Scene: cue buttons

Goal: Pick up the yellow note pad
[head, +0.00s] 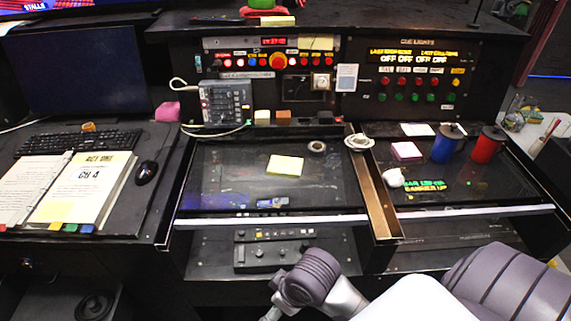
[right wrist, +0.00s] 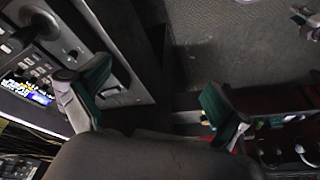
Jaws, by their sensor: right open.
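A yellow note pad (head: 285,165) lies flat on the dark desk surface in the middle of the head view. A smaller pale yellow note (head: 316,43) is on the upper control panel, and another (head: 278,20) is on the ledge above. My right arm shows at the lower right of the head view, below and in front of the desk; its fingertips cannot be made out there. In the right wrist view my right gripper (right wrist: 155,80) has its two fingers wide apart with nothing between them. No note pad is clear in that view. My left gripper is not in view.
A roll of tape (head: 316,147) lies right of the pad. A keyboard (head: 82,142) and an open binder (head: 85,188) lie left. Desk around the pad is mostly clear.

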